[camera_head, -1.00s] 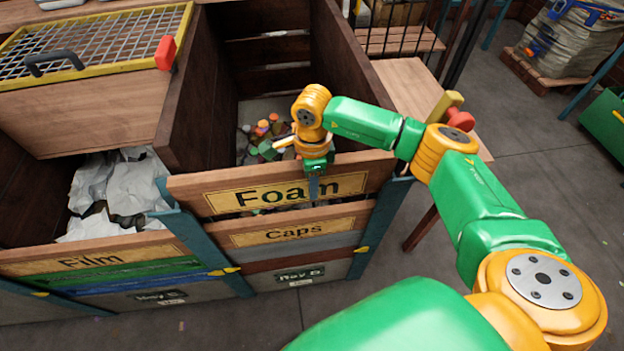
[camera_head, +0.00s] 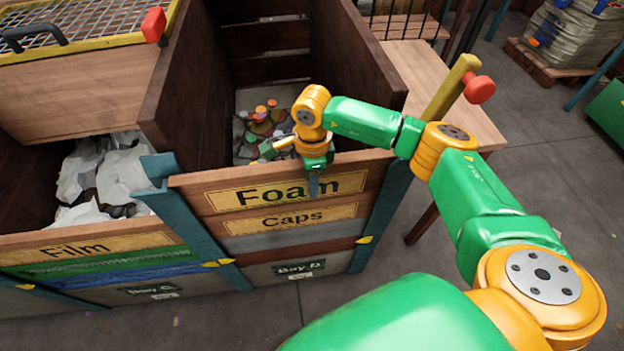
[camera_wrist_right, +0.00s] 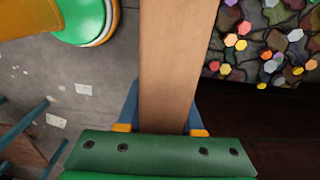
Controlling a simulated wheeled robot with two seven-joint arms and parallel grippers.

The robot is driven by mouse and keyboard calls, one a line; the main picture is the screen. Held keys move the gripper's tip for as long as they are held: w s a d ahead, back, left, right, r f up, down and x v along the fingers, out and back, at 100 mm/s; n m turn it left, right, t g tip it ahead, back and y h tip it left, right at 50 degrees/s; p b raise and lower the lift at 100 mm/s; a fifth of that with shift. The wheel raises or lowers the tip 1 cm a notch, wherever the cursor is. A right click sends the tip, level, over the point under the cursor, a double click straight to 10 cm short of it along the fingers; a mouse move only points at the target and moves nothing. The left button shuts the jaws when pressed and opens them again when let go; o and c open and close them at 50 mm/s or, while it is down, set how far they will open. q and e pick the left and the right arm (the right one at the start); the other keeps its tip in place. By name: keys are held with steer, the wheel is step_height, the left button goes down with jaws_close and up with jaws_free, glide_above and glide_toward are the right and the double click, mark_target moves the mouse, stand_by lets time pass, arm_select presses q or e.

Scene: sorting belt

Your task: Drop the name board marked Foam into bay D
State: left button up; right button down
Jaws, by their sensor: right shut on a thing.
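The Foam name board (camera_head: 228,200) is level across the front of bay D, between its teal posts. It sits directly above the Caps board (camera_head: 240,227), with no clear gap between them. My right gripper (camera_head: 315,183) is shut on the top edge of the Foam board, a little right of its middle, over the end of the lettering. In the right wrist view, the board's top edge (camera_wrist_right: 178,60) runs between the fingertips (camera_wrist_right: 160,130). The Bay D plate (camera_head: 298,267) is low on the front. Whether the Foam board is fully seated is hard to tell. My left gripper is out of view.
Bay D holds loose coloured caps (camera_head: 262,125) behind the boards. The neighbouring bay at left has a Film board (camera_head: 75,250) and white sheets (camera_head: 105,175). A wooden table (camera_head: 440,85) with a yellow post and red knob (camera_head: 479,89) stands at right.

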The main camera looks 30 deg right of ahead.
steer(key=shift+f, duration=0.2)
steer(key=shift+c, duration=2.4)
jaws_free()
steer(key=shift+s+r, duration=0.1)
step_height(320, 180, up, 6)
steer(key=shift+r+b, duration=0.25)
steer(key=shift+b, duration=0.1)
steer(key=shift+r, duration=0.3)
